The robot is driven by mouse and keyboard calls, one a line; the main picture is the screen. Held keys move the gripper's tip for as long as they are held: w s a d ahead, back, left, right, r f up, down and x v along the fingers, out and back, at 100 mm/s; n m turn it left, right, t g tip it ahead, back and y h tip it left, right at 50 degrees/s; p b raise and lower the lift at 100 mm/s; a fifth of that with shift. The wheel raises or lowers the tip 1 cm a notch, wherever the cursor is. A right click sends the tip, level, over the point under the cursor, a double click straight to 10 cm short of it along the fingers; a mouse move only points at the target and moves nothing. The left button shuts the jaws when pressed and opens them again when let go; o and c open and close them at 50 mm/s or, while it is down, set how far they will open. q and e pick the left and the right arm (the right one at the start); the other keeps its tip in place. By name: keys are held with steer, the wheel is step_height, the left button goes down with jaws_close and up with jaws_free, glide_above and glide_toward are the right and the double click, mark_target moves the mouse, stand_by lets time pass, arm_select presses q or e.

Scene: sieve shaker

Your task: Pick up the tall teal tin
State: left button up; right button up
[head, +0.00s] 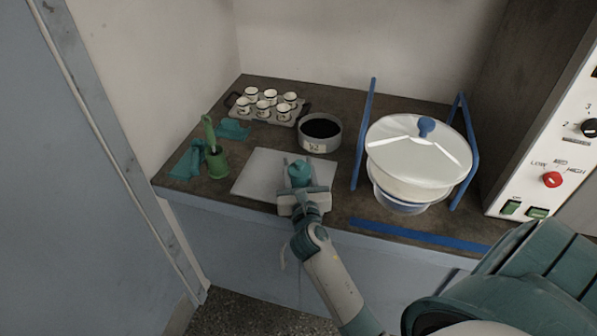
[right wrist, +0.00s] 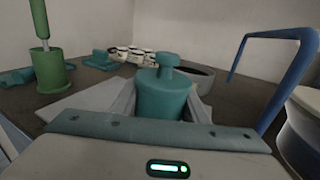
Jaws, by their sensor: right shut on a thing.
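The tall teal tin (head: 300,172), with a knob on top, stands upright over the pale board (head: 254,177) near the counter's front edge. My right gripper (head: 300,184) reaches in from the front and is shut on the tin, with a finger on each side. In the right wrist view the tin (right wrist: 163,95) sits between the fingers in the middle of the picture. I cannot tell whether its base touches the board. My left gripper is not in view.
Behind are a tray (head: 283,120) of several white cups and a round dark-filled pan (head: 320,133). Right, a large lidded bowl (head: 420,150) stands between blue rails (head: 364,135), near a control panel (head: 550,160).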

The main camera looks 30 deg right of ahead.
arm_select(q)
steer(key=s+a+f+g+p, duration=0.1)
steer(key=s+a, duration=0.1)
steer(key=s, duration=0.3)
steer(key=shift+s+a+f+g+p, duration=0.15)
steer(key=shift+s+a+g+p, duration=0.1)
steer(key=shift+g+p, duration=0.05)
arm_select(e)
step_height(320, 180, up, 10)
steer(key=shift+f, duration=0.2)
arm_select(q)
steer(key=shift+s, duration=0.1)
arm_select(e)
steer(key=s+a+n+t+y, duration=0.2)
steer(key=s+a+n+y, duration=0.3)
steer(key=s+a, duration=1)
steer(key=a+r+y, duration=0.1)
steer(key=a+y, duration=0.1)
steer(key=y, duration=0.1)
steer(key=shift+s, duration=0.2)
